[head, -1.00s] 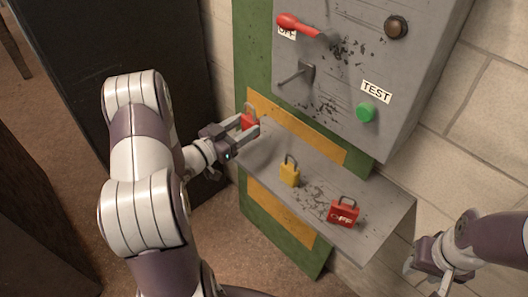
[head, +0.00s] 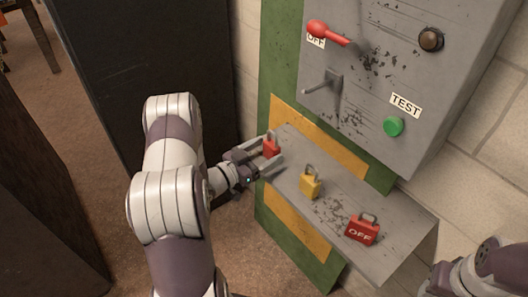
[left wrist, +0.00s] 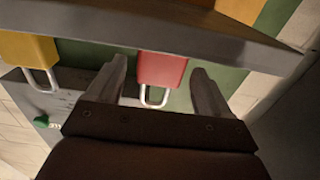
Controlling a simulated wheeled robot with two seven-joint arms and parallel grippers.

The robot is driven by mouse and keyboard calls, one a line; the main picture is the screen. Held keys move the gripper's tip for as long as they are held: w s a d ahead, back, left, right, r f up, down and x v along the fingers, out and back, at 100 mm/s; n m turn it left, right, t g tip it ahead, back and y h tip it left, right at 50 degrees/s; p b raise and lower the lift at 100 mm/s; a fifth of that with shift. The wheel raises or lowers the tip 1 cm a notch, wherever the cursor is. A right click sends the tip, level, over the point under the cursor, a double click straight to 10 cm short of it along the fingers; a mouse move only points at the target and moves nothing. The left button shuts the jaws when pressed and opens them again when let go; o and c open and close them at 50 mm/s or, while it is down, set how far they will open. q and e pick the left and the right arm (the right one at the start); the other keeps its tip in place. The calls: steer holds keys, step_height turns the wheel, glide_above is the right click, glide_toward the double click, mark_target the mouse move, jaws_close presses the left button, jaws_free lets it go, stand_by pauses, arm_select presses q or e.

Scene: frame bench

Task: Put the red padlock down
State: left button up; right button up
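The red padlock (head: 271,147) is at the left end of the grey shelf (head: 290,140), between the two fingers of my left gripper (head: 272,152). In the left wrist view, the red padlock (left wrist: 162,70) shows upside down, its pale shackle pointing down in the picture. There, my left gripper (left wrist: 160,85) is open, with a finger on each side and a small gap to the padlock. The shelf edge crosses near the padlock's base, and it appears to stand on the shelf. My right gripper (head: 445,280) is at the bottom right, mostly cut off.
Above is a grey switch panel (head: 385,80) with a red lever (head: 325,32), a metal peg (head: 322,85) and a green button (head: 393,126).

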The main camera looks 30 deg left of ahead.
arm_select(q)
steer(key=shift+r, duration=0.2)
steer(key=v, duration=1.2)
steer(key=shift+f, duration=0.1)
steer(key=shift+c, duration=0.3)
stand_by(0.4)
